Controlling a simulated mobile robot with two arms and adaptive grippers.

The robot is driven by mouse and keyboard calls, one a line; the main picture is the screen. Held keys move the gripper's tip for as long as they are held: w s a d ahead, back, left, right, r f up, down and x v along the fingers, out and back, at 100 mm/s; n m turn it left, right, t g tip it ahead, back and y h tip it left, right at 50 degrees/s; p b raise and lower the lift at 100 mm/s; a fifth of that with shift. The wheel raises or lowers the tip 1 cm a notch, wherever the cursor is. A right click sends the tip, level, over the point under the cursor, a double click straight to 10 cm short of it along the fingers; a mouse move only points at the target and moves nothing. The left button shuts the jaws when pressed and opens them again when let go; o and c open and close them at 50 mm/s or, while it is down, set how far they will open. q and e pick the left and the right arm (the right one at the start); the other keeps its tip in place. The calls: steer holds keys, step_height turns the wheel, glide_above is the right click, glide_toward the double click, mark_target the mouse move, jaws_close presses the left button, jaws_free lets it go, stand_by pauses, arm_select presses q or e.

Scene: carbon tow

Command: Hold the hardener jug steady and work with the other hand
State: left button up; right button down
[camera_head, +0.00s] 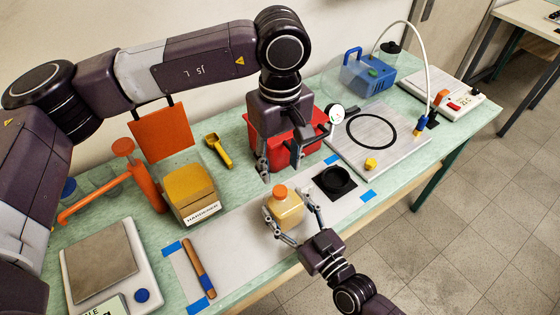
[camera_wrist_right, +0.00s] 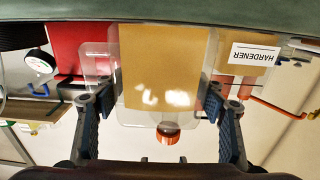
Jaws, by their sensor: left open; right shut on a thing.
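The hardener jug, taken here to be the clear jug (camera_head: 287,212) with amber contents and an orange cap, stands upright on the pale mat at the table's front. My right gripper (camera_head: 289,205) is shut on it, one finger on each side. In the right wrist view the jug (camera_wrist_right: 165,70) appears upside down between the fingers (camera_wrist_right: 160,105), cap downward. My left gripper (camera_head: 281,174) is open and empty, hanging fingers-down behind the jug, in front of the red bin (camera_head: 311,145). A box-shaped container (camera_head: 190,186) with amber contents, labelled HARDENER, stands to the left.
A scale (camera_head: 102,262), a wooden-handled tool (camera_head: 198,268), an orange pump (camera_head: 147,185) and a yellow scoop (camera_head: 218,150) lie left. A plate (camera_head: 400,140) with a black ring and a blue pump (camera_head: 368,75) stand right.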

mark_target(280, 190)
arm_select(q)
steer(key=m, duration=0.5)
arm_select(e)
steer(key=shift+f, duration=0.1)
arm_select(q)
steer(key=m, duration=1.2)
steer(key=shift+f, duration=0.35)
step_height(280, 190, down, 7)
steer(key=shift+f, duration=0.15)
steer(key=shift+c, duration=0.7)
